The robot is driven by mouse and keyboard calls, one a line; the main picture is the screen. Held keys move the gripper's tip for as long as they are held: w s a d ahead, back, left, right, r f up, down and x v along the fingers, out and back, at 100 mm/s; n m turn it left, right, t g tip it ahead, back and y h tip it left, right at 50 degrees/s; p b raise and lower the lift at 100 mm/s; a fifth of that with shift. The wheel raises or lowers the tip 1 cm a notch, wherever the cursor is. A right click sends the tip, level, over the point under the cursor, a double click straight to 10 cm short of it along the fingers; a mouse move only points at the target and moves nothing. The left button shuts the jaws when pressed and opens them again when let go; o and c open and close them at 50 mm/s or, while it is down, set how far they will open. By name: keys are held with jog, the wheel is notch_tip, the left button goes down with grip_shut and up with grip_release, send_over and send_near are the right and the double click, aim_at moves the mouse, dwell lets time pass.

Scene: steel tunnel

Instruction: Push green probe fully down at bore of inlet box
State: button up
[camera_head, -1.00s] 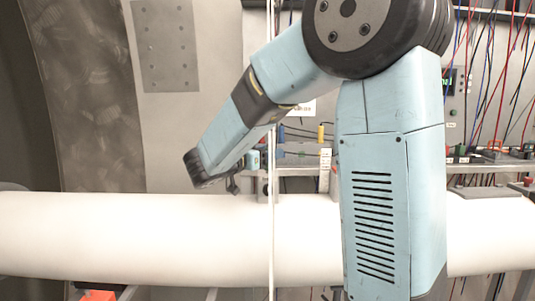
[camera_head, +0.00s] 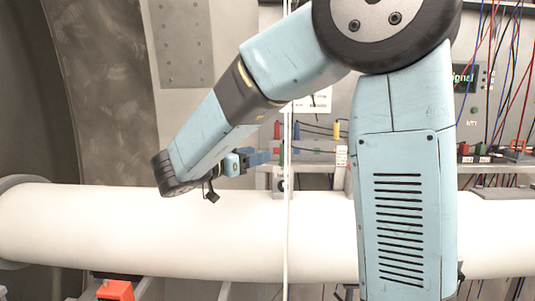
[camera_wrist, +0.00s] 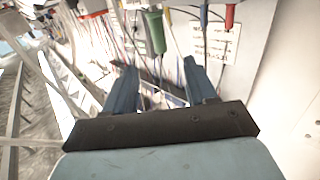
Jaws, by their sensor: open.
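A green probe (camera_wrist: 155,32) with a cable shows in the wrist view, just beyond my open fingertips and near their midline. I cannot tell how deep it sits. A small green piece (camera_head: 282,153) beside my fingers in the head view may be the same probe. My gripper (camera_wrist: 157,70) is open and empty. In the head view my gripper (camera_head: 263,157) points right toward the shelf and the green piece. A small grey box with a dark round hole (camera_head: 280,183) stands below it. I cannot tell whether this is the inlet box.
Red (camera_head: 277,130), blue (camera_head: 296,131) and yellow (camera_head: 337,130) probes stand at the shelf behind. Loose cables hang at the right. A large white pipe (camera_head: 100,225) runs across below my arm. A thin pale vertical strip (camera_head: 288,230) crosses the head view.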

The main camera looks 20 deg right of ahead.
jog(key=shift+v, duration=1.4)
jog(key=w+r+n+t+y, duration=0.5)
jog(key=w+r+t+y, duration=0.1)
jog(key=t+y, duration=0.25)
jog(key=s+d+f+n+g+y, duration=0.2)
jog(key=s+d+f+g, duration=0.1)
jog(key=s, duration=0.6)
jog(key=s+d+f+n+g+y, duration=0.3)
jog(key=s+f, duration=0.3)
jog(key=s, duration=0.3)
jog(key=s+d+f+n+g+y, duration=0.2)
jog(key=s+d+f+g, duration=0.2)
jog(key=s, duration=0.6)
jog(key=shift+d+f+n+g, duration=0.35)
jog(key=shift+f+g, duration=0.2)
jog(key=shift+f, duration=0.2)
